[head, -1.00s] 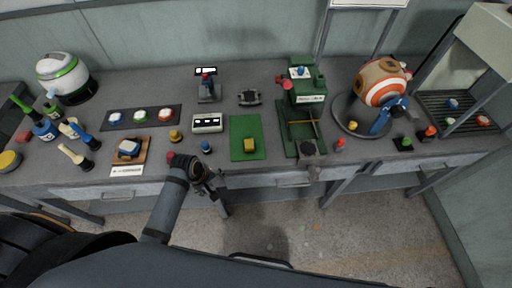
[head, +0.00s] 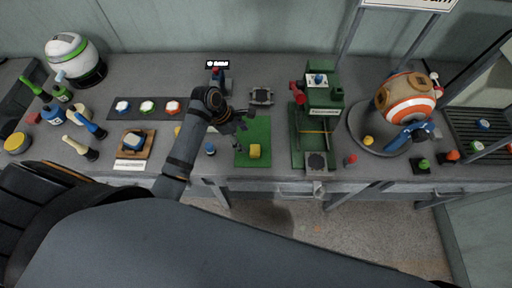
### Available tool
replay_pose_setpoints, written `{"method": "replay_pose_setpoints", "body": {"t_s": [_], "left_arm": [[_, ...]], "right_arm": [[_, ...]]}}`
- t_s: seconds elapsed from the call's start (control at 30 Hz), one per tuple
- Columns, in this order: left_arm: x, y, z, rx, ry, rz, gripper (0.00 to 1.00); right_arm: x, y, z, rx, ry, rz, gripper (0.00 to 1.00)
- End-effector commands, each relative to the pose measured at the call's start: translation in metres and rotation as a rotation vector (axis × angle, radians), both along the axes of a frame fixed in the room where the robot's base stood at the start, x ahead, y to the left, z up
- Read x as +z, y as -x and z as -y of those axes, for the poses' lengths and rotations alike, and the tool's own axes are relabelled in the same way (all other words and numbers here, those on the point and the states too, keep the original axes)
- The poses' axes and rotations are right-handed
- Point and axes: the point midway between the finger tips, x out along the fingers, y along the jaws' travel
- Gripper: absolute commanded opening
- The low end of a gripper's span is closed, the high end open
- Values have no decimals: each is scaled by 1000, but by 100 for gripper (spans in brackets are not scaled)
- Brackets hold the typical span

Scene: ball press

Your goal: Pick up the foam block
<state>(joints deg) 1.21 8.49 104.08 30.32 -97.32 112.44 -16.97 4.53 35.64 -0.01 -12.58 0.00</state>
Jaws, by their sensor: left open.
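A small yellow block (head: 254,151), which looks like the foam block, sits on the front half of a green mat (head: 262,128) on the grey bench. My left gripper (head: 240,120) is open and empty. In the picture it lies over the mat's far left part, up and left of the block and apart from it. Its height above the bench is hard to tell. The block is fully in sight. My right gripper does not show.
A green press (head: 321,92) stands right of the mat. A small blue-topped piece (head: 210,150) is left of it, and a dark fixture (head: 262,96) is behind it. A white-and-orange ball (head: 405,98) rests farther right. Bench is clear just right of the mat.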

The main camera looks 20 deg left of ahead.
Motion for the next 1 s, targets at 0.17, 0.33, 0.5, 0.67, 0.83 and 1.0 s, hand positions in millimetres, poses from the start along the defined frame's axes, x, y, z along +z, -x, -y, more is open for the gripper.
{"method": "replay_pose_setpoints", "body": {"t_s": [0.17,0.33,0.5,0.67,0.83,1.0], "left_arm": [[-27,-2,12,-1,2,-2,74],[-34,-3,14,-2,1,1,74],[-49,-3,24,-2,3,-3,74],[-74,-5,33,-2,1,-1,74],[-82,-6,35,-2,-2,2,74],[-81,-6,34,-2,-2,2,67]], "right_arm": [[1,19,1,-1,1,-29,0],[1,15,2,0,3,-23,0],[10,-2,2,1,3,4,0],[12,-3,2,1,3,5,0],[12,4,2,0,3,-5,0],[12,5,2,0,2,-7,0]]}}
